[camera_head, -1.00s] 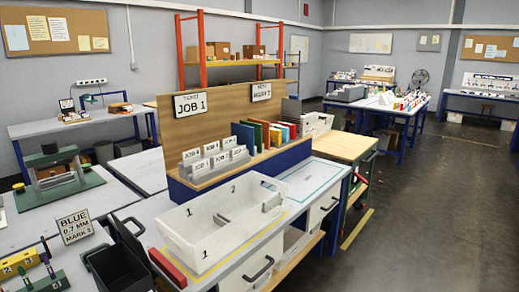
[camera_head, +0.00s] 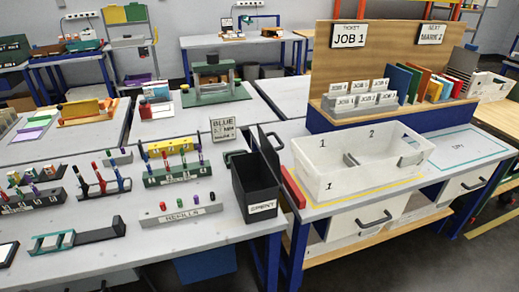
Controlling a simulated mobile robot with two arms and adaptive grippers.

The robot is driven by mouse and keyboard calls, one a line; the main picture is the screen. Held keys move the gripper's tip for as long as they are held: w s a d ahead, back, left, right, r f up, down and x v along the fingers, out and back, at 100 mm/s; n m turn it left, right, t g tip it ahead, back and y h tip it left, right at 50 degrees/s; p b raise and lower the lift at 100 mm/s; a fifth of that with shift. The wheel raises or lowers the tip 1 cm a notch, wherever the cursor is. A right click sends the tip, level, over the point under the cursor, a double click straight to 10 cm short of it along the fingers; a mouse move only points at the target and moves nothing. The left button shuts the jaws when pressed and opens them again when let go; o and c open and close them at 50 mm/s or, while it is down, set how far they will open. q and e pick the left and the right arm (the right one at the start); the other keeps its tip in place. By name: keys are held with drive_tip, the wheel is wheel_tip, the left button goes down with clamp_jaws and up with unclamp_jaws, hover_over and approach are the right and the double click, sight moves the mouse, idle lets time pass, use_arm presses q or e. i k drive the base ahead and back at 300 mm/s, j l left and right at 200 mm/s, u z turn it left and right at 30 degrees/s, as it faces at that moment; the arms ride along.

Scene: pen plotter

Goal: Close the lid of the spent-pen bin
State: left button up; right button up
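The spent-pen bin (camera_head: 256,185) is a black open-topped box with a white label reading SPENT on its front. It stands at the right end of the pen bench, left of the white tray. Its black lid (camera_head: 270,138) stands raised at the bin's right back side, so the bin is open. The inside is dark, and I cannot tell what it holds. Neither of my grippers shows in the head view.
A white divided tray (camera_head: 345,180) and a red bar (camera_head: 293,188) are close to the bin's right. Pen racks (camera_head: 178,174), a refills block (camera_head: 181,215) and a BLUE sign (camera_head: 224,128) are to its left and behind. Bare bench lies in front of the refills block.

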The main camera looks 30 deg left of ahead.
sight(268, 151)
drive_tip(key=i+u, duration=0.2)
drive_tip(key=u, duration=0.2)
drive_tip(key=i+u, duration=0.2)
drive_tip(key=u, duration=0.2)
drive_tip(key=i+l+u, duration=0.15)
drive_tip(key=u, duration=0.3)
drive_tip(key=i+l+u, duration=0.1)
drive_tip(key=i+l, duration=0.3)
drive_tip(key=i+l+u, duration=0.15)
drive_tip(key=i+l, duration=0.25)
drive_tip(key=l, duration=0.2)
